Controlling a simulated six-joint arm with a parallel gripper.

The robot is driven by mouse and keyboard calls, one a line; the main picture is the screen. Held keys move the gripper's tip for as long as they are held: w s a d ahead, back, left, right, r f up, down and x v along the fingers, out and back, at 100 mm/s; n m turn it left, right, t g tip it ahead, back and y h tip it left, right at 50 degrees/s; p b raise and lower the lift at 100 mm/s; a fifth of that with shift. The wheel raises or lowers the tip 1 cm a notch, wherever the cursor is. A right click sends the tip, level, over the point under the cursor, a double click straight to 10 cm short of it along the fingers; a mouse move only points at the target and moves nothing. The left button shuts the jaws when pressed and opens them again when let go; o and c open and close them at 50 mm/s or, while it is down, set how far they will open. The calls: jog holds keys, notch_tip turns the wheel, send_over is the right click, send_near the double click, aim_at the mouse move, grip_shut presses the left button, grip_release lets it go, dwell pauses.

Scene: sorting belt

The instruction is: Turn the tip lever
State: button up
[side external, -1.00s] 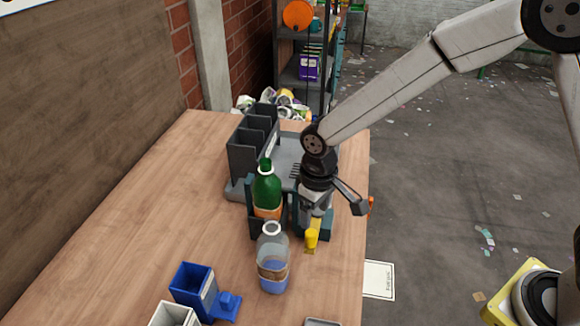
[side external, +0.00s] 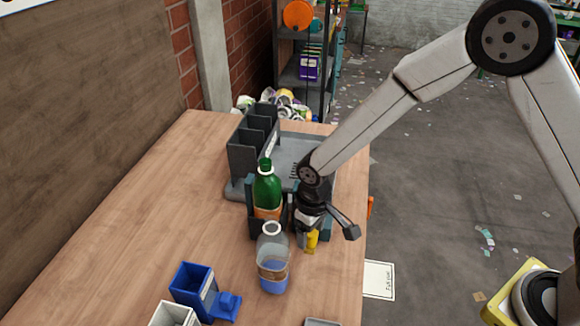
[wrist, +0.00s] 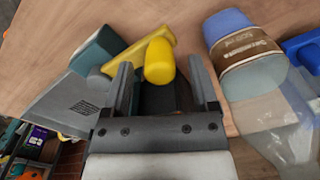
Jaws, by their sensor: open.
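The tip lever is yellow with a rounded knob (side external: 312,240), low on the front of a dark teal stand (side external: 326,226). In the wrist view the yellow knob (wrist: 160,62) shows between the fingertips, with its arm slanting up and left. My gripper (side external: 303,238) is low over the stand, pointing down beside the lever. In the wrist view my gripper (wrist: 162,75) is open, one finger on each side of the knob. I cannot tell whether either finger touches it. A green bottle (side external: 266,188) stands upright in a dark holder to the left.
A clear bottle with blue contents (side external: 272,262) stands close in front; it also shows in the wrist view (wrist: 250,65). A blue bin (side external: 195,288) and a white bin (side external: 174,315) are at front left. A grey divided rack (side external: 250,150) stands behind. The left tabletop is clear.

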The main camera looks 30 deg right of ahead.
jog(key=shift+f, duration=0.8)
grip_shut()
dwell(1.0)
